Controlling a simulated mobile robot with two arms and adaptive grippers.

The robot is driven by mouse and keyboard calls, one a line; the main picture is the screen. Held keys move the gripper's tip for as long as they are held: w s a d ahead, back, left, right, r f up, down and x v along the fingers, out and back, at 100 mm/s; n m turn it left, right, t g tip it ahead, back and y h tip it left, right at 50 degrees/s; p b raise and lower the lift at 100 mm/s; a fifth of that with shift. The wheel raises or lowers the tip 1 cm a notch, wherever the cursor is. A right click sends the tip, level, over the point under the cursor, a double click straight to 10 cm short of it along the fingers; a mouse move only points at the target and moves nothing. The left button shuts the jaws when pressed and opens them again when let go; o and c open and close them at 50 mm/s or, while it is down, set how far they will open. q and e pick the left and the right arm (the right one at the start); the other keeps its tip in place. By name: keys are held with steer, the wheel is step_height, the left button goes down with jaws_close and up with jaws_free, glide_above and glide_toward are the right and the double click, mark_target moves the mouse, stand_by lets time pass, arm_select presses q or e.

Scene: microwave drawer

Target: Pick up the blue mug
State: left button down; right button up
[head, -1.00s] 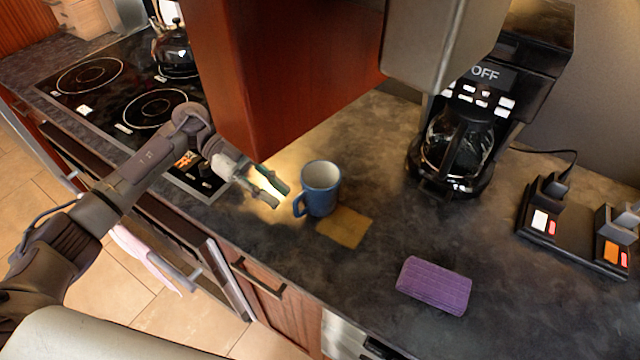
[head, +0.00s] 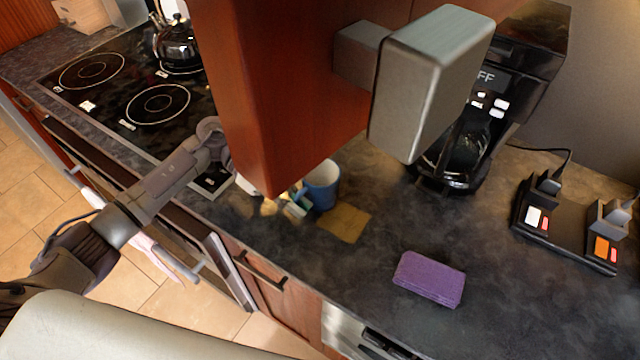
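The blue mug (head: 322,190) stands upright on the dark counter, at the back edge of a tan square mat. The hanging wooden cabinet covers part of its left side. My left gripper (head: 298,202) comes in from the left below the cabinet's lower corner. Its fingertips are apart and at the mug's left, handle side. The cabinet hides most of the gripper, and contact with the handle cannot be made out. My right gripper is not in view.
The reddish cabinet (head: 290,90) with a large grey handle (head: 430,85) hangs over the mug. A black coffee maker (head: 455,160) stands behind right. A purple sponge-like block (head: 429,278) lies in front. A stove (head: 120,95) with a kettle (head: 178,45) is left.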

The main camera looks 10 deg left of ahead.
arm_select(q)
steer(key=shift+r, duration=0.1)
stand_by(0.3)
step_height(320, 180, up, 9)
steer(key=shift+r+b, duration=0.15)
steer(key=shift+b, duration=0.65)
steer(key=shift+r, duration=0.3)
